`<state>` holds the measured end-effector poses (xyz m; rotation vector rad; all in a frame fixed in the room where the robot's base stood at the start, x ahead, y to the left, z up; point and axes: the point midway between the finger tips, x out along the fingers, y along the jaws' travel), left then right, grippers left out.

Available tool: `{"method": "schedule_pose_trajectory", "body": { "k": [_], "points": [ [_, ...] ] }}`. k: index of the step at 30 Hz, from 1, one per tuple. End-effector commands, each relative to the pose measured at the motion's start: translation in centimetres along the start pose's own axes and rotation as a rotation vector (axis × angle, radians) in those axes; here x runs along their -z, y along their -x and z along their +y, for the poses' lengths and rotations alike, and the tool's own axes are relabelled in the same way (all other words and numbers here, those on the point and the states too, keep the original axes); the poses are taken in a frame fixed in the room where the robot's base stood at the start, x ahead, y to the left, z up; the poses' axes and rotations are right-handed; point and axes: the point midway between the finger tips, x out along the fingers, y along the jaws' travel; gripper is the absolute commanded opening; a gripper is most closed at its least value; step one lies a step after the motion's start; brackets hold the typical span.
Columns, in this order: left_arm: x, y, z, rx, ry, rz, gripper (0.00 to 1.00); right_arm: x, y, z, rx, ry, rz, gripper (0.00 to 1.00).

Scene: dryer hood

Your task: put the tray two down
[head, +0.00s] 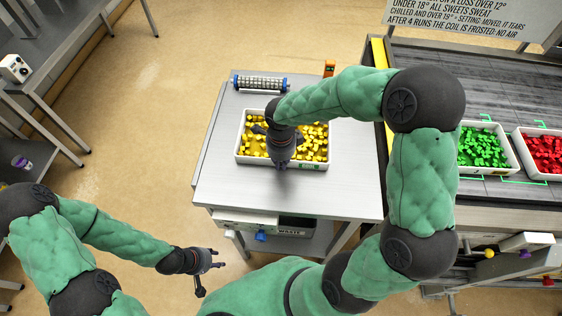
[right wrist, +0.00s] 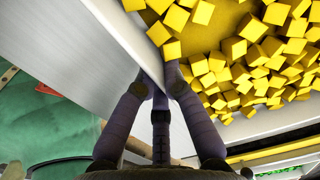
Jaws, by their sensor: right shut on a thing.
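A white tray (head: 240,157) full of yellow cubes stands on the grey table. My right gripper (head: 281,160) is over its near wall, shut on it. In the right wrist view the fingers (right wrist: 160,90) close around the tray wall (right wrist: 123,50), with yellow cubes (right wrist: 262,70) just beyond. Two more trays stand on the belt unit at the right: one with green pieces (head: 483,148) and one with red pieces (head: 546,153). My left gripper (head: 208,267) hangs empty, low in front of the table, its fingers apart.
The grey table (head: 345,165) has bare room right of the yellow tray. A blue-ended roller (head: 260,83) and an orange object (head: 329,68) lie at its back. Green outlines (head: 525,182) mark places on the belt.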

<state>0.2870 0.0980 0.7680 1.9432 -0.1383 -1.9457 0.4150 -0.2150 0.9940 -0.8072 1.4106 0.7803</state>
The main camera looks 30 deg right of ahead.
Motion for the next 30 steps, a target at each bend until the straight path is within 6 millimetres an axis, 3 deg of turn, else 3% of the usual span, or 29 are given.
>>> {"method": "schedule_pose_trajectory", "body": {
  "k": [1, 2, 3, 4, 17, 20, 30],
  "points": [
    [0.0, -0.2, -0.1, 0.000, 0.000, 0.000, 0.40, -0.1, -0.1, -0.1, 0.004, 0.000, -0.002, 0.00],
    [0.0, -0.1, -0.1, 0.000, 0.000, 0.000, 0.40, 0.0, -0.1, 0.0, 0.000, 0.000, 0.000, 0.18],
    [0.0, -0.1, 0.0, 0.000, 0.000, 0.000, 0.40, 0.0, -0.1, 0.0, 0.000, 0.000, 0.000, 0.30],
    [0.0, -0.1, 0.0, 0.000, 0.000, 0.000, 0.40, 0.0, -0.1, 0.0, 0.000, 0.000, 0.000, 0.34],
    [0.0, 0.3, 0.1, 0.000, 0.000, 0.000, 0.40, 0.0, 0.3, 0.0, -0.001, 0.000, 0.000, 0.34],
    [0.0, 0.5, 0.2, 0.000, 0.000, 0.000, 0.40, -0.1, 1.6, -0.1, 0.004, -0.001, -0.002, 0.34],
    [-0.1, 1.5, 0.5, 0.000, 0.000, 0.000, 0.40, -0.1, 8.4, -0.1, 0.004, 0.001, -0.002, 0.34]
  ]
}}
